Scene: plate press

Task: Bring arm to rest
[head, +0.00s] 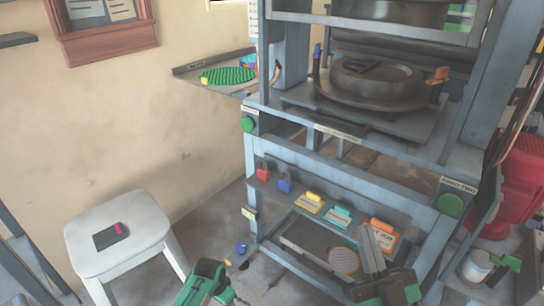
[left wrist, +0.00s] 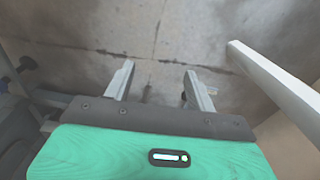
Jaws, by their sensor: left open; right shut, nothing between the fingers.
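My right gripper (head: 372,240) is in the lower right of the head view, in front of the press's lower shelf. Its fingers are together with nothing between them, close to an orange tag (head: 381,226); I cannot tell whether they touch it. My left arm shows as a green and dark part at the bottom edge of the head view. In the left wrist view my left gripper (left wrist: 158,90) is open and empty above the bare concrete floor (left wrist: 150,40).
The blue-grey press (head: 345,168) fills the right side. Its shelf holds a red padlock (head: 263,173), a blue padlock (head: 284,185) and coloured tags. A white stool (head: 120,230) stands at left with a dark item on it. A red object (head: 522,180) is at far right.

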